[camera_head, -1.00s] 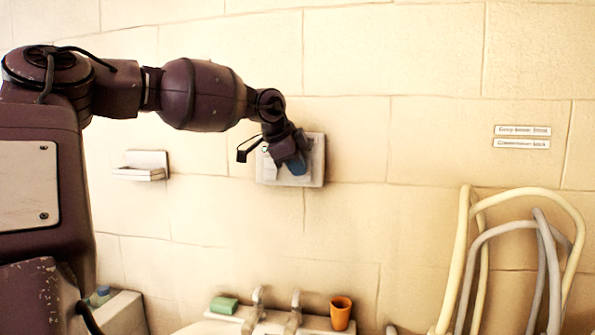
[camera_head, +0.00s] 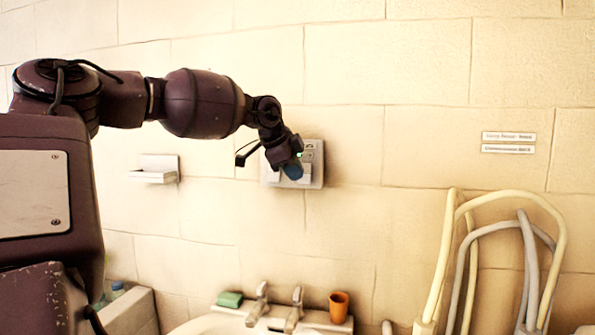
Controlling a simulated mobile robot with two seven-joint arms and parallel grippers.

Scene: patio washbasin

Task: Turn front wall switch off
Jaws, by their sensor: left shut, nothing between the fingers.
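A pale switch panel (camera_head: 316,170) is fixed on the tiled wall, with light rockers and a small green light near its upper middle. My left gripper (camera_head: 292,171) is shut and empty in front of the panel and hides its middle. I cannot tell whether the fingers touch a rocker or which way the rockers are set. My right gripper is not in view.
A small wall shelf (camera_head: 154,176) hangs left of the panel. Below are a washbasin (camera_head: 212,325) with two taps, a green soap (camera_head: 230,299) and an orange cup (camera_head: 339,306). Hoses (camera_head: 447,262) hang at the right under two label plates (camera_head: 509,137).

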